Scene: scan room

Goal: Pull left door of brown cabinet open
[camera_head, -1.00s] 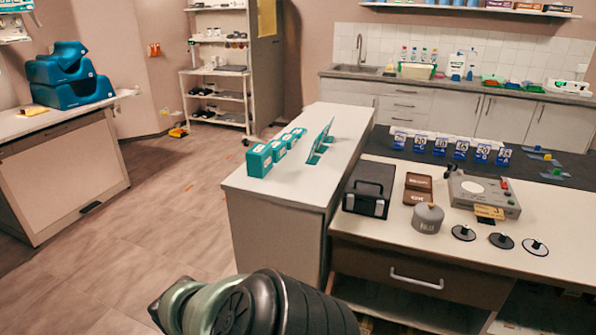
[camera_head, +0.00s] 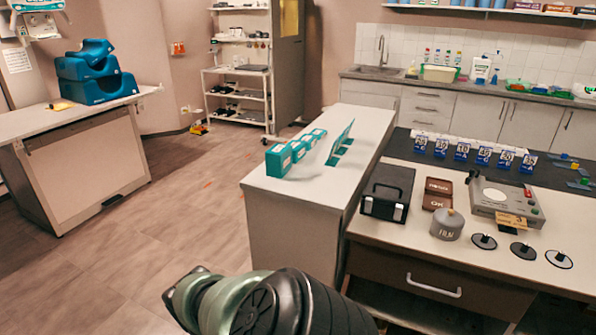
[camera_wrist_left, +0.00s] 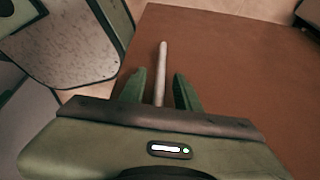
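A brown panel (camera_wrist_left: 245,75), flat and upright-looking, fills most of the left wrist view. A pale, slim bar handle (camera_wrist_left: 162,65) stands out along it. My left gripper (camera_wrist_left: 160,88) has its two green fingers on either side of the handle, with a visible gap on each side. It is open around the bar and not clamped on it. In the head view only my dark and green arm links show at the bottom. The left fingers and the panel they face are hidden there. My right gripper is in neither view.
A desk with a brown drawer (camera_head: 395,272) stands at right, beside a white-topped counter (camera_head: 320,165). A side table (camera_head: 75,118) with teal blocks (camera_head: 95,75) stands at left. The floor (camera_head: 165,200) between is clear. A light grey panel (camera_wrist_left: 75,45) lies left in the wrist view.

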